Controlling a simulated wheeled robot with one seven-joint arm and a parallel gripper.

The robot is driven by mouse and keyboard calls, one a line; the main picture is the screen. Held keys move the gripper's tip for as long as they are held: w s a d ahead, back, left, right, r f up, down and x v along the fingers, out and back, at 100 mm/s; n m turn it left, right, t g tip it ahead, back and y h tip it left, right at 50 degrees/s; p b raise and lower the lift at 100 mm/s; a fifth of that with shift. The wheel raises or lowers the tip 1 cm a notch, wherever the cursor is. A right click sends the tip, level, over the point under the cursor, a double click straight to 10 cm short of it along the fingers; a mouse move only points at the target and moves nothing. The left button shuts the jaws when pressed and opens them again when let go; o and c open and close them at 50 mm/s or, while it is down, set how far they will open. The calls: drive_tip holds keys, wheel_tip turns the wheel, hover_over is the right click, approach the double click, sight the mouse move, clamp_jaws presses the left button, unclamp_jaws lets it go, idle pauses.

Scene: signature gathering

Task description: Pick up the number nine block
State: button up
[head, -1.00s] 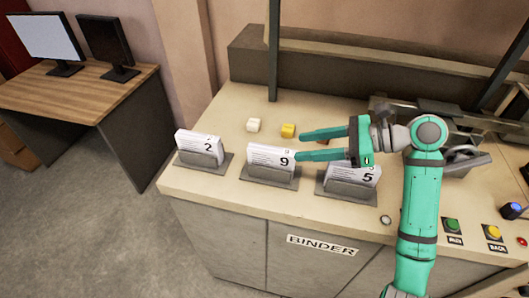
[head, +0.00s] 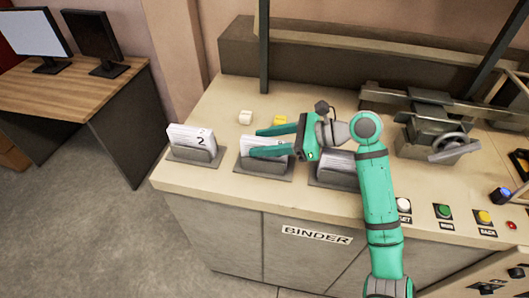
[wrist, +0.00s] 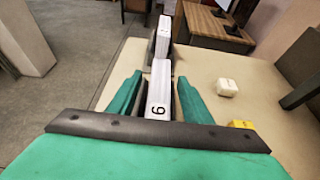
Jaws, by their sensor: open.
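The number nine block (head: 249,142) is a white stack standing in a grey holder (head: 272,171) on the counter, the middle one of three. In the wrist view the nine block (wrist: 158,86) stands between my fingers, its printed 9 facing my palm. My gripper (head: 255,142) is open, with one finger on each side of the block. In the wrist view my gripper (wrist: 160,75) shows a gap to each finger. In the head view the near finger covers part of the block.
The number two block (head: 190,138) stands in its holder to the left. Another block (head: 335,165) is partly behind my arm. A white cube (head: 245,117) and a yellow cube (head: 280,119) lie behind. Machine parts (head: 430,130) and buttons are at right.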

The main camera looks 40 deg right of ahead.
drive_tip(key=shift+w, duration=0.1)
drive_tip(key=c, duration=0.8)
clamp_jaws()
drive_tip(key=shift+s+d, duration=0.1)
drive_tip(key=shift+s, duration=0.1)
wheel_tip(320, 180, up, 10)
drive_tip(key=shift+r, duration=0.1)
drive_tip(key=shift+w, duration=0.15)
